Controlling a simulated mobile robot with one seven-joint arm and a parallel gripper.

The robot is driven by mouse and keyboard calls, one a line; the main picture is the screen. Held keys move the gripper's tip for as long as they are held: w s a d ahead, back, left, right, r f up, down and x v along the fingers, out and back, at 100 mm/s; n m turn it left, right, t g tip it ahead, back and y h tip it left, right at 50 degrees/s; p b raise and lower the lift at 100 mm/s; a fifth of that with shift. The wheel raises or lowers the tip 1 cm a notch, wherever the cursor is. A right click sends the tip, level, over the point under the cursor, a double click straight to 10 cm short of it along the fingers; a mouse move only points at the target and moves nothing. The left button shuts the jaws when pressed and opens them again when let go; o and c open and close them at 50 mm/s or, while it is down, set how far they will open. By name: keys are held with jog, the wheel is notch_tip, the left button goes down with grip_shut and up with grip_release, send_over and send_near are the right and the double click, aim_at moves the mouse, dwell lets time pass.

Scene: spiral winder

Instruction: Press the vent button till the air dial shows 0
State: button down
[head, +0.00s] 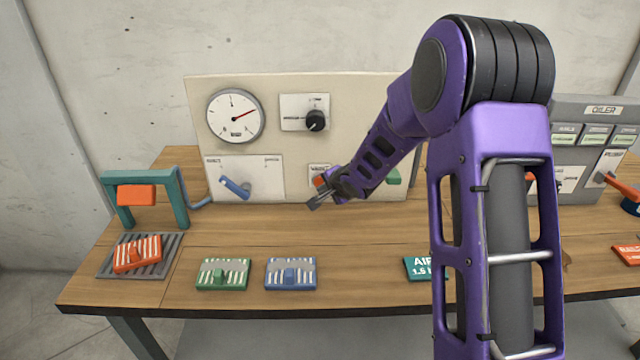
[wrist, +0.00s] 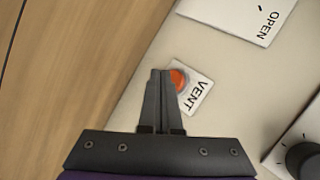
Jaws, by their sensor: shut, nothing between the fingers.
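The air dial (head: 235,115) is a round white gauge at the upper left of the beige panel. Its red needle points to the upper right, and its numbers are too small to read. The vent button (wrist: 179,80) is a round orange-red button on a white plate marked VENT (wrist: 201,95). It also shows in the head view, partly hidden by my gripper (head: 315,203). In the wrist view my gripper (wrist: 159,75) is shut and empty, its tips overlapping the button's edge. I cannot tell whether they touch it.
A blue lever (head: 236,187) and a black knob (head: 315,121) are on the panel. Green (head: 223,274) and blue (head: 290,274) blocks lie on the table front. A teal frame (head: 180,200) stands left. My arm hides the panel's right part.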

jog(key=shift+w, duration=0.1)
dwell(0.3)
jog(key=shift+w+p, duration=0.35)
jog(key=shift+p, duration=0.1)
jog(key=shift+w+p, duration=0.35)
jog(key=shift+w, duration=0.1)
dwell(2.1)
jog(key=shift+s, duration=0.15)
dwell(0.6)
jog(key=shift+s+b, duration=0.3)
jog(key=shift+s, duration=0.4)
jog(key=shift+s+b, duration=0.55)
jog(key=shift+s, duration=2)
